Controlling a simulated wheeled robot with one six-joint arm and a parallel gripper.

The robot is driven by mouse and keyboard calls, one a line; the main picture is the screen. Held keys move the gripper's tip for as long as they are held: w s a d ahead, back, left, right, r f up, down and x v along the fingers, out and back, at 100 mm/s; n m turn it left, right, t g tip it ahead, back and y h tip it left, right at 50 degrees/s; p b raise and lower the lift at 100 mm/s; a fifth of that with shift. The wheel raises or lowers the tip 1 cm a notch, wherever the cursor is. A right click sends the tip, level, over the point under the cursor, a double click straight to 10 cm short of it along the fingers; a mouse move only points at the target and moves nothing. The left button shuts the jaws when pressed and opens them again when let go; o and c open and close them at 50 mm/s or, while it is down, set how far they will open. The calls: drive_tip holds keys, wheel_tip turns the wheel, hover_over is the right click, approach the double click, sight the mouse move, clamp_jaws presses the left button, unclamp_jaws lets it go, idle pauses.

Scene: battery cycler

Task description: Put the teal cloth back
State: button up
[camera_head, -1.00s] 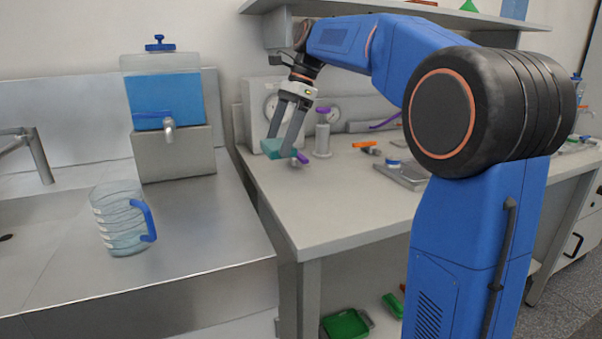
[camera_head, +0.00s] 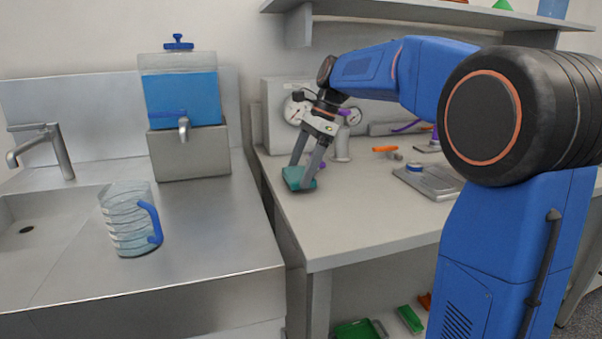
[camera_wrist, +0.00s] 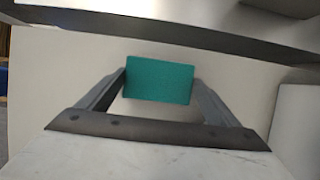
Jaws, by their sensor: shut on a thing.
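The teal cloth (camera_head: 298,178) is a small folded rectangle at the left edge of the grey workbench. My gripper (camera_head: 305,177) points down and is shut on it. In the wrist view the cloth (camera_wrist: 160,80) spans the space between my two fingertips (camera_wrist: 161,84), with the pale bench top behind it. The cloth is low over the bench; I cannot tell whether it touches the surface.
The workbench (camera_head: 345,225) has a gap on its left, then a steel sink counter (camera_head: 215,230) with a clear jug (camera_head: 130,225) and a blue water tank (camera_head: 182,100). A gauge box (camera_head: 275,110) and a purple-topped bottle (camera_head: 342,145) stand behind. A metal plate (camera_head: 430,180) lies right.

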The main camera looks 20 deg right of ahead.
drive_tip(key=shift+f, duration=0.65)
drive_tip(key=o, duration=0.9)
drive_tip(key=shift+f, duration=0.15)
drive_tip(key=v, duration=1.2)
